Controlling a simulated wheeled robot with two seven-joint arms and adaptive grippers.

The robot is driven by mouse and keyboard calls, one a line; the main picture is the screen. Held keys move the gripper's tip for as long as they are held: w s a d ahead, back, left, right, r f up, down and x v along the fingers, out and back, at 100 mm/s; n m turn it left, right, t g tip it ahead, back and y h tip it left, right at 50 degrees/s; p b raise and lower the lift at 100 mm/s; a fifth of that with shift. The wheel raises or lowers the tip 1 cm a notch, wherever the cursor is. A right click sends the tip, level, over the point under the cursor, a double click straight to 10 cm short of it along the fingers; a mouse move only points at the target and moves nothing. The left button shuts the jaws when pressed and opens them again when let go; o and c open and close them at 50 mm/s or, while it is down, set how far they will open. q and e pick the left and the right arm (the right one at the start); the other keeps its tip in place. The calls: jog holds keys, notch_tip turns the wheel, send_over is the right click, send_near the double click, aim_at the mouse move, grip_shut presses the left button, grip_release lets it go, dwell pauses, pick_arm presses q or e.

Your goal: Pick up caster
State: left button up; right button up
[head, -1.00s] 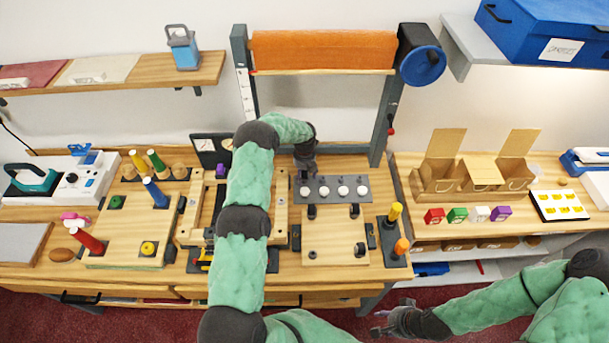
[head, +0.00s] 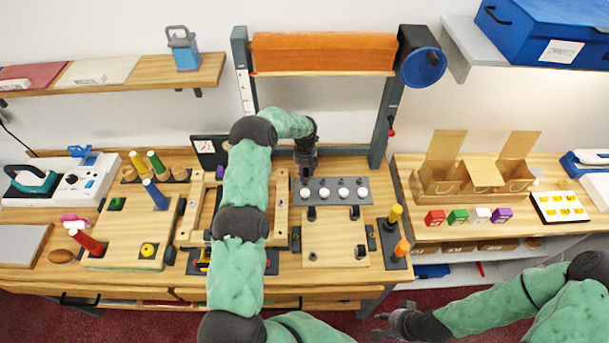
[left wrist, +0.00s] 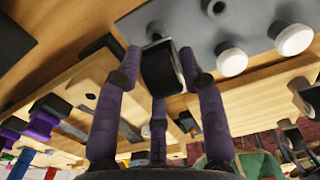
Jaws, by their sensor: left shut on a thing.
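My left gripper (head: 305,178) is at the left end of a grey plate with white round pieces (head: 334,182). In the left wrist view its purple fingers (left wrist: 158,85) are shut on a caster (left wrist: 160,72) with a black wheel and a small metal top. The caster lies in front of the grey plate in that view; whether it touches the plate I cannot tell. In the head view the gripper hides most of the caster. My right gripper (head: 384,325) is empty and open, low at the right, away from the counter.
A wooden board (head: 335,240) with several black pieces stands in front of the plate. A wooden frame (head: 282,215) is left of it. Yellow and orange pegs (head: 395,216) stand at the right. An upright post (head: 388,125) and orange roll (head: 325,54) are behind.

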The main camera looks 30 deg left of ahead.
aim_at(309, 170)
pick_arm(q)
jog(key=s+d+r, duration=0.1)
jog(key=d+r, duration=0.1)
jog(key=r, duration=0.1)
jog(key=s+d+r, duration=0.1)
jog(key=r, duration=0.1)
jog(key=shift+s+d+r, duration=0.1)
jog(key=shift+s+r, duration=0.05)
jog(key=shift+s, duration=0.2)
jog(key=s+d+r+b, duration=0.1)
jog(key=s+d+r, duration=0.3)
jog(key=s+d, duration=0.2)
jog(key=shift+s+d+r, duration=0.15)
jog(key=shift+d+r, duration=0.05)
jog(key=shift+d, duration=0.4)
jog(key=shift+h, duration=0.4)
jog(key=s+d+b, duration=0.2)
jog(key=s, duration=0.3)
jog(key=s+d+f+b, duration=0.1)
jog(key=s+d+b, duration=0.1)
jog(key=s, duration=0.4)
jog(key=s+d+b, duration=0.2)
jog(key=s+d, duration=0.1)
jog(key=s, duration=0.3)
jog(key=shift+d+f, duration=0.35)
jog(key=shift+f, duration=0.05)
jog(key=shift+s+f+b, duration=0.1)
jog(key=shift+f+b, duration=2.75)
jog(key=shift+f, duration=0.25)
jog(key=shift+r, duration=0.1)
